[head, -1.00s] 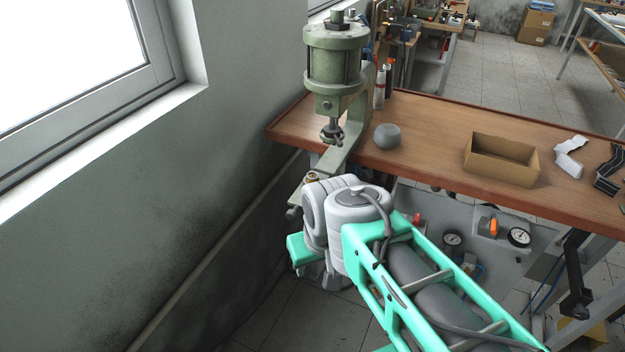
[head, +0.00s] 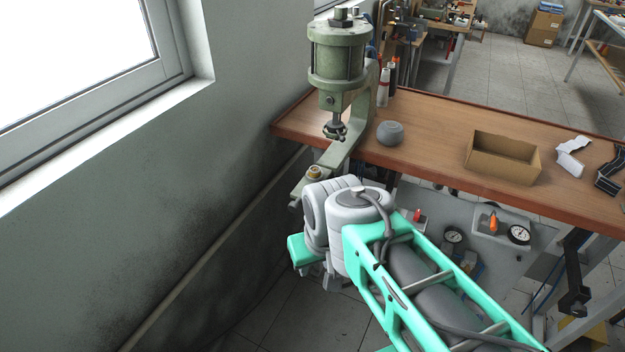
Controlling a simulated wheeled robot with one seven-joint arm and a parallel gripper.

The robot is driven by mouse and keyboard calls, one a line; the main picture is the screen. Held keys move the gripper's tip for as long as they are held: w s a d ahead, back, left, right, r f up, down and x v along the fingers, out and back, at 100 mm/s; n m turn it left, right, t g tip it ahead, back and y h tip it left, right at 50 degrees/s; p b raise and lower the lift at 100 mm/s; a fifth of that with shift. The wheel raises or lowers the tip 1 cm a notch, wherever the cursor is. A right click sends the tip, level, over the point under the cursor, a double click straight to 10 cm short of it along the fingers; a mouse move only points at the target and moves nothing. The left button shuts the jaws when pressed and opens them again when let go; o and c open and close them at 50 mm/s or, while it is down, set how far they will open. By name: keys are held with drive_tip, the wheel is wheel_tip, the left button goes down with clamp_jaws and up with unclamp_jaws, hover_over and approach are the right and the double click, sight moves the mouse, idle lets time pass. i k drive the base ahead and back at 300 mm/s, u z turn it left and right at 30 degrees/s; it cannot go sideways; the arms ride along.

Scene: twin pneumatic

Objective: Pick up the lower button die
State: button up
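The green pneumatic press (head: 340,60) stands at the bench's left end by the wall. Its upper die (head: 335,130) hangs below the cylinder. The lower button die (head: 315,172), a small brass-coloured round piece, sits on the press's lower arm (head: 345,152), below and nearer than the upper die. My arm's grey wrist is just in front of and below the lower die in the picture, apart from it as far as I can see. My gripper's fingers cannot be made out; the wrist and forearm hide most of that end.
The wooden bench (head: 430,150) carries a grey round object (head: 389,133), an open cardboard box (head: 502,158), bottles (head: 384,85) and paper strips (head: 572,152). A panel with gauges (head: 519,235) is under the bench. The wall and window are close at left; the floor below is clear.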

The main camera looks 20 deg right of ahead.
sight(314, 171)
drive_tip(key=z, duration=0.05)
drive_tip(key=k, duration=1.2)
drive_tip(key=u, duration=0.8)
drive_tip(key=i, duration=0.6)
drive_tip(key=u, duration=0.8)
drive_tip(key=i, duration=0.85)
drive_tip(key=z, duration=0.5)
drive_tip(key=i, duration=0.65)
drive_tip(key=z, duration=0.05)
